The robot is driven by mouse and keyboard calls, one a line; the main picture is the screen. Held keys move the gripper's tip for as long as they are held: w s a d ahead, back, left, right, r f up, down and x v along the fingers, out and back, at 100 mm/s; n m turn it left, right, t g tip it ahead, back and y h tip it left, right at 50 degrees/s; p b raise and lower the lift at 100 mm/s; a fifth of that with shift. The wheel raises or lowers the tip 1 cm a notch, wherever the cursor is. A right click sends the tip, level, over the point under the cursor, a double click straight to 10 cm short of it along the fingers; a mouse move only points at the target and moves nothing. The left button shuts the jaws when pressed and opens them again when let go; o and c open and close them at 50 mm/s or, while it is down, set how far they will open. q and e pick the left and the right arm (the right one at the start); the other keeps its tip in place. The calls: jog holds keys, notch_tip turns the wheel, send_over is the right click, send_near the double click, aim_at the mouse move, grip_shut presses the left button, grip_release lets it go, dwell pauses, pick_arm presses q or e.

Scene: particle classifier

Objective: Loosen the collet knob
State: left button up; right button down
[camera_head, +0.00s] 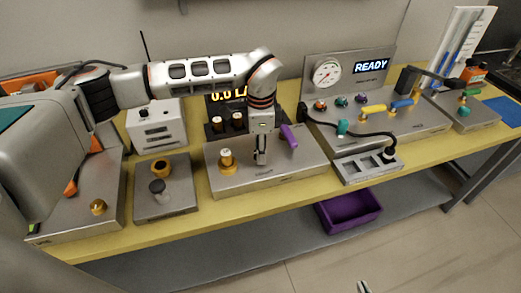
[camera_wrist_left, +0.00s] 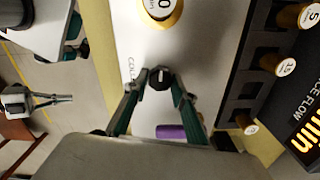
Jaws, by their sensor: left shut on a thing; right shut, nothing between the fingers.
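My left gripper (camera_head: 261,160) reaches down to the top of the middle metal box (camera_head: 285,172) on the bench. In the left wrist view its two fingers (camera_wrist_left: 158,92) are shut on the small black collet knob (camera_wrist_left: 160,77), one on each side. In the head view the knob is hidden by the fingers. My right gripper (camera_head: 363,287) shows only as a tip at the bottom edge of the head view, away from the bench. It is shut and empty.
A brass knob (camera_head: 226,160) stands left of my left gripper and a purple lever (camera_head: 289,136) to its right. The amber display (camera_head: 229,97) is behind. A grey tray (camera_head: 367,169) and a gauge panel (camera_head: 349,78) reading READY stand right. A purple bin (camera_head: 349,212) sits below.

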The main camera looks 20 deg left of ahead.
pick_arm(q)
jog(key=shift+w+r, duration=0.1)
jog(key=o, duration=1.1)
notch_tip(320, 180, up, 12)
jog(key=shift+f, duration=0.1)
